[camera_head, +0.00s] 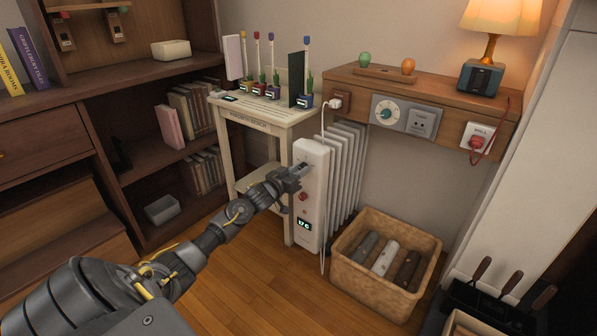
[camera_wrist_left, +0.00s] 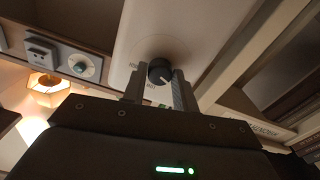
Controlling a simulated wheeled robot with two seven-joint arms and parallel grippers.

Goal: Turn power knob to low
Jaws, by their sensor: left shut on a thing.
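A white oil heater (camera_head: 311,205) stands upright beside the small bench. It has a red switch (camera_head: 303,197) and a small green display (camera_head: 304,225) on its front panel. My left gripper (camera_head: 300,169) reaches the upper front of the heater. In the left wrist view its two fingers stand on either side of the knob and are shut on it. In the head view the gripper mostly hides the knob. My right gripper is not in view.
A bench (camera_head: 257,112) with potted plants stands behind left. A wall shelf (camera_head: 455,111) with a thermostat dial (camera_head: 386,113) is above right.

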